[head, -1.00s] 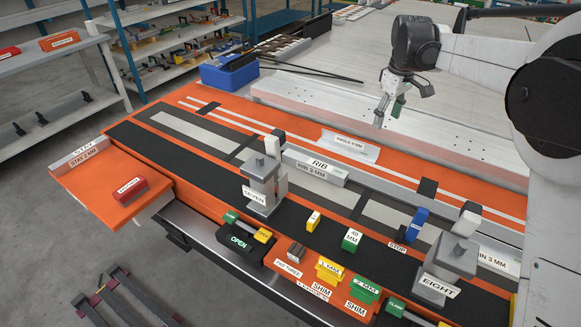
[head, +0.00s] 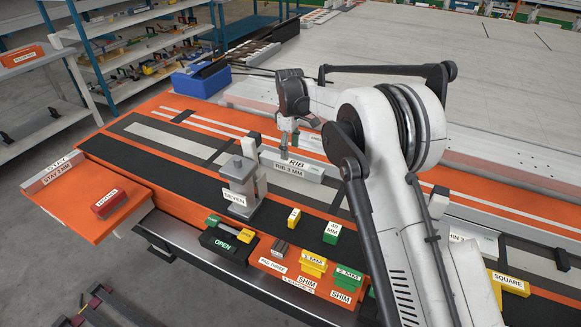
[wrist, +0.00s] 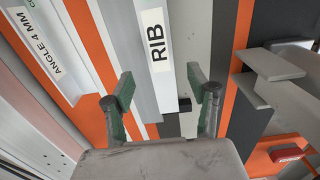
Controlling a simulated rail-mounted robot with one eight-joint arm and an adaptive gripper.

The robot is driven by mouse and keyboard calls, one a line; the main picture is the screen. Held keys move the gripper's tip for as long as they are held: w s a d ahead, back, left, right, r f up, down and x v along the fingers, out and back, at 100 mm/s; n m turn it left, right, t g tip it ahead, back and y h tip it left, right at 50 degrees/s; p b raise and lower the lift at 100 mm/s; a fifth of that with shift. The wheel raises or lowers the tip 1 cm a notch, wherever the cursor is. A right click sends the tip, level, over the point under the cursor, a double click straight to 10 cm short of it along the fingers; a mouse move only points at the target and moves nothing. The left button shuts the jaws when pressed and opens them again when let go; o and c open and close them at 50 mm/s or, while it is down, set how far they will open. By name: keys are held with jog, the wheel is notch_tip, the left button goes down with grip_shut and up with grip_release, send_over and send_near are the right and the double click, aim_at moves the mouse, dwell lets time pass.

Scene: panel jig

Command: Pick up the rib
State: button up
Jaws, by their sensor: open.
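The rib (head: 306,171) is a light grey bar labelled RIB and RIB 3 MM, lying on the orange jig behind the SEVEN clamp. In the wrist view the rib (wrist: 155,42) runs away from me, with its label in line with the gap between my fingers. My gripper (head: 289,143) points down just above the rib's left part in the head view. In the wrist view my gripper (wrist: 161,88) is open, with a green-padded finger toward each side of the rib. Nothing is held. Contact with the rib cannot be told.
The grey SEVEN clamp (head: 240,188) stands close in front of the rib's left end. The angle piece (wrist: 52,58) lies beside it. Shims, a green 40 MM block (head: 331,232) and the OPEN fixture (head: 224,245) line the front. A blue bin (head: 203,80) stands behind.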

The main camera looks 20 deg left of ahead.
aim_at(291, 162)
jog(key=shift+d+f, duration=0.15)
jog(key=shift+f, duration=1.5)
jog(key=shift+d+f, duration=0.1)
jog(key=shift+f, duration=1.5)
grip_shut()
